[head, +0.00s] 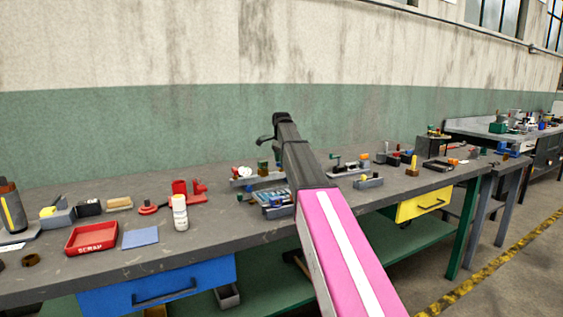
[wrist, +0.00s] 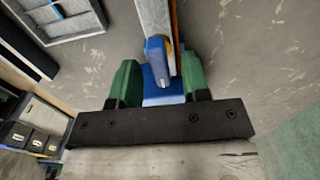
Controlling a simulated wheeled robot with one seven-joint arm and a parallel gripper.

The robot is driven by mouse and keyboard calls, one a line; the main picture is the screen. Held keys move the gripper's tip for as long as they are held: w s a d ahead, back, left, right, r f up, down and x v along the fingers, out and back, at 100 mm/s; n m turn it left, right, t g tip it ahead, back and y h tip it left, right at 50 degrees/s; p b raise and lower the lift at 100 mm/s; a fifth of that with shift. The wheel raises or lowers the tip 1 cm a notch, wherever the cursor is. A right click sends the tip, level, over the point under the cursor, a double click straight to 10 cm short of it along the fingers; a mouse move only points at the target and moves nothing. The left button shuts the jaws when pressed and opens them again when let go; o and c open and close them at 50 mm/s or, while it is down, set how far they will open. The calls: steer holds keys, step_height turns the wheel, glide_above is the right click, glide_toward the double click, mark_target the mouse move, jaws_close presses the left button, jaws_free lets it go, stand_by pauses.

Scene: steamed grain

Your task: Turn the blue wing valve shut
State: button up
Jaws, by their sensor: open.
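In the wrist view, a blue wing-shaped handle (wrist: 156,52), which looks like the wing valve, sits against a pale bar with an orange edge. More blue shows below it, near my palm. My gripper (wrist: 160,66) is open, with one green finger on each side of the blue handle. I see gaps beside the handle, and cannot tell if either finger touches it. In the head view my arm reaches over the bench, and its dark end hides the valve and most of the gripper.
Small fixtures stand right of the arm. A green and cream wall (head: 150,120) rises behind.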

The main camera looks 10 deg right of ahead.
steer(key=shift+f, duration=0.2)
steer(key=shift+c, duration=0.3)
jaws_close()
